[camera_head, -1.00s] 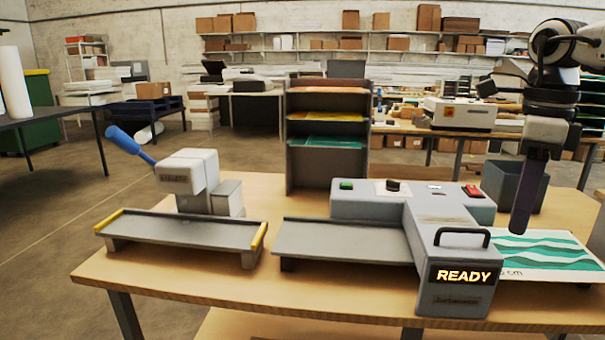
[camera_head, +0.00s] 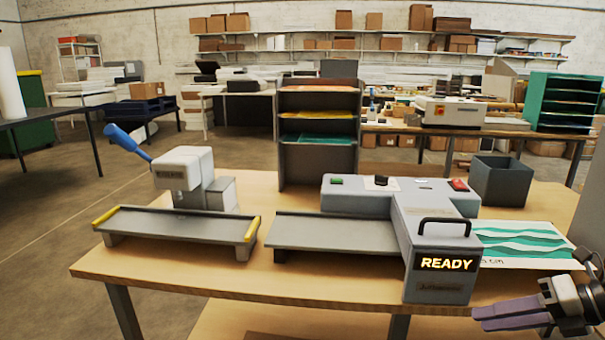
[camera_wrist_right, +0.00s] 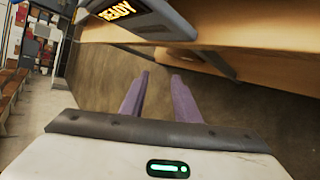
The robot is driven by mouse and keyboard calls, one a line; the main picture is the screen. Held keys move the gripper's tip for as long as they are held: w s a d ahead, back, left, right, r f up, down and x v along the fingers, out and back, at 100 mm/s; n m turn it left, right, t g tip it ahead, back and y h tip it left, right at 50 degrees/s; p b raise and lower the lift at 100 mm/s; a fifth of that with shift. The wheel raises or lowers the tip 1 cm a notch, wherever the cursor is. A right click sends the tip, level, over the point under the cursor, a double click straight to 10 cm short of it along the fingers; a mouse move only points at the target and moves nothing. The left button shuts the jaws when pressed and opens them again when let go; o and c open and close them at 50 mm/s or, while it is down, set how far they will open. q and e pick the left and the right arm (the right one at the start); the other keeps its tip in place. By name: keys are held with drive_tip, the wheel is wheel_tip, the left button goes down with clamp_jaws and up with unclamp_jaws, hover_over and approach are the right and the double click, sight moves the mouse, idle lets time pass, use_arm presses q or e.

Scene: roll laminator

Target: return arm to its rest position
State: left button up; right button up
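My right gripper (camera_head: 490,317) shows at the lower right of the head view, in front of the table's front edge and to the right of the laminator. In the right wrist view its two purple fingers (camera_wrist_right: 158,88) are apart with only floor seen between them, so it is open and empty. The grey roll laminator (camera_head: 440,265) stands on the table with a lit READY display, which also shows in the wrist view (camera_wrist_right: 117,8). A sheet with green waves (camera_head: 525,243) lies at its right side. My left gripper is not in view.
The wooden table (camera_head: 200,268) edge lies close to my right gripper. A dark open bin (camera_head: 502,182) and a sorter with coloured sheets (camera_head: 318,140) stand behind the laminator. The floor in front is clear.

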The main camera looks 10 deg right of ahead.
drive_tip(key=s+a+f+m+t+h, duration=0.2)
drive_tip(key=s+a+f+m+t, duration=0.15)
drive_tip(key=f+m, duration=0.6)
drive_tip(key=s+a+f+m+t+h, duration=0.25)
drive_tip(key=s+f+m, duration=0.25)
drive_tip(key=f+m, duration=0.4)
drive_tip(key=s+a+f+m+g, duration=0.1)
drive_tip(key=s+a+f+m, duration=0.2)
drive_tip(key=a, duration=0.4)
drive_tip(key=s+a+f+m+g+h, duration=0.1)
drive_tip(key=s+a+f+m+g, duration=0.1)
drive_tip(key=a, duration=0.5)
drive_tip(key=s+a+f+m+g, duration=0.2)
drive_tip(key=s+a+f+m, duration=0.2)
drive_tip(key=a+m, duration=0.3)
drive_tip(key=shift+s+a+f, duration=0.3)
drive_tip(key=shift+a+f, duration=0.1)
drive_tip(key=shift+f, duration=0.35)
drive_tip(key=shift+d, duration=0.1)
